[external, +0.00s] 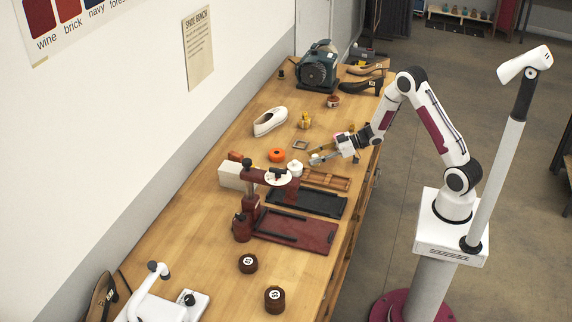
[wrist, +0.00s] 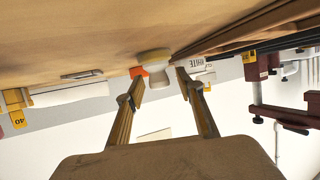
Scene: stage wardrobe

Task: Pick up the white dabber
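The white dabber (wrist: 154,60) stands in the wrist view just ahead of and between my fingertips, its wide cream end against the bench and a white body away from it. In the external view it seems to be the small pale shape (external: 315,157) at my fingertips, partly hidden by them. My gripper (wrist: 160,86) is open, with a finger to either side of the dabber and visible gaps. In the external view my gripper (external: 318,159) reaches low over the bench from the right. Whether the fingertips overlap the dabber in depth is hard to tell.
A white jar (external: 295,169), labelled WHITE in the wrist view (wrist: 197,64), stands close by one finger. A wooden tray (external: 326,180) and the maroon press (external: 272,177) lie nearer the camera. A white shoe (external: 270,121) lies farther up the bench.

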